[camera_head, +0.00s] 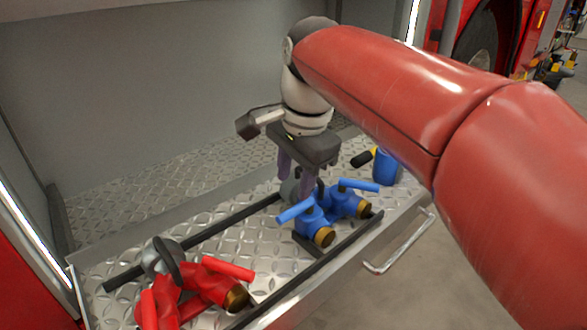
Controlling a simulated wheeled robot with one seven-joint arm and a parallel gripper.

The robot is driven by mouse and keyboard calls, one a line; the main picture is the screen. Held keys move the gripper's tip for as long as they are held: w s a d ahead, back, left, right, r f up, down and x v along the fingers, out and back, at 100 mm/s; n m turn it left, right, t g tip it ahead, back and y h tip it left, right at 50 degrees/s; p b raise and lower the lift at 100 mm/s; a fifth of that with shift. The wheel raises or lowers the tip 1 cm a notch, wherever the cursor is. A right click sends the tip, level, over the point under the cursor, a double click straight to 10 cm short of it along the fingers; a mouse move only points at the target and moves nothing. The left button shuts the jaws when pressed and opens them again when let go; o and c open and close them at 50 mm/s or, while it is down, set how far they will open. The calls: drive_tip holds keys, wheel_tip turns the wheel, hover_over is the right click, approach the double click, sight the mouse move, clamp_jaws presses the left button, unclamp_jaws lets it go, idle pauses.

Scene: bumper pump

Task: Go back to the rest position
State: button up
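My gripper (294,188) points down at the far side of the blue valve piece (318,222). Its two purple-grey fingers are apart, with a visible gap between them. The fingertips are close to the grey coupling at the back of the blue piece; I cannot tell if they touch it. The blue piece has blue levers and brass outlets and sits on the dark rails (305,246) of the metal tray. My red arm reaches in from the right and covers part of the view.
A red valve piece (190,292) sits at the tray's near left. A blue item (385,168) with a yellow and black part stands at right. The diamond-plate tray (225,245) has a front handle (400,252). Grey compartment walls (150,100) rise behind.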

drive_tip(key=s+d+f+n+t+h, duration=0.1)
drive_tip(key=s+d+f+n+t, duration=0.2)
drive_tip(key=s+d+f+n, duration=0.7)
drive_tip(key=s+d+f, duration=0.2)
drive_tip(key=s+d, duration=0.1)
drive_tip(key=d, duration=0.1)
drive_tip(key=shift+s+f+t, duration=0.2)
drive_tip(key=shift+f+t, duration=0.05)
drive_tip(key=shift+t, duration=0.15)
